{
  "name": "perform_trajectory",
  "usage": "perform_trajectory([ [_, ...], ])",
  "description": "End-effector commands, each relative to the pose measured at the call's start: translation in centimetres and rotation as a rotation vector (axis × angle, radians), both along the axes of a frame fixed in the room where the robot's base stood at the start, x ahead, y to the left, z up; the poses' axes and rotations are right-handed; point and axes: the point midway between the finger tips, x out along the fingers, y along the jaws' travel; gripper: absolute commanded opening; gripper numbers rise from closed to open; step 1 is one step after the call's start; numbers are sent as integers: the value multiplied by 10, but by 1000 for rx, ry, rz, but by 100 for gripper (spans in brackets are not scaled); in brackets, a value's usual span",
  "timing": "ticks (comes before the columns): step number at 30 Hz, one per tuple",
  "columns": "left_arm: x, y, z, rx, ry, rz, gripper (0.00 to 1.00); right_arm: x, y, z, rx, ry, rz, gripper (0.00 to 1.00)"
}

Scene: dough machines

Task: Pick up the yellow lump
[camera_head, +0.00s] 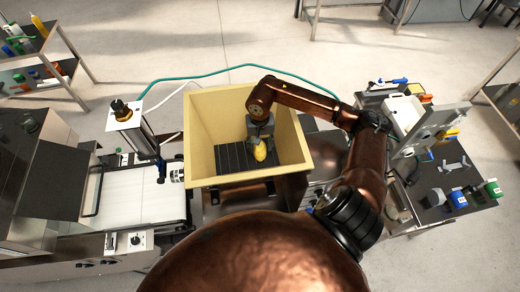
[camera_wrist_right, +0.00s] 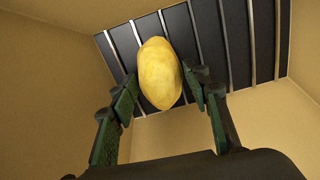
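The yellow lump (camera_head: 260,153) is inside the cream-coloured bin, over its dark slatted floor (camera_head: 233,160). It also shows in the right wrist view (camera_wrist_right: 160,73), rounded and slightly elongated. My right gripper (camera_head: 260,140) reaches down into the bin at the lump. In the right wrist view its two green-padded fingers (camera_wrist_right: 159,95) are spread, one on each side of the lump's near end. A gap shows on the left; on the right the finger is very near the lump, and I cannot tell if it touches. My left gripper is not in view.
The bin's sloped walls (camera_head: 200,130) surround my right gripper on all sides. A white conveyor (camera_head: 140,195) and a post-mounted device (camera_head: 122,110) stand left of the bin. A dark table with tools and bottles (camera_head: 430,205) stands at right. A green hose (camera_head: 215,72) runs behind the bin.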

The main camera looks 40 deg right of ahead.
Motion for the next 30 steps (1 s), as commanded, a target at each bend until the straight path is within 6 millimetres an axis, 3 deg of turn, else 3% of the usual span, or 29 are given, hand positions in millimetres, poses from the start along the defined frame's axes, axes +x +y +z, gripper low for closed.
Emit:
perform_trajectory([
  [15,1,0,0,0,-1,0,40,0,0,0,0,0,0,7],
  [25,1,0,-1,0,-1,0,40,1,0,4,-1,-3,0,7],
  [30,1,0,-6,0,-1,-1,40,1,-1,18,-2,-3,-1,7],
])
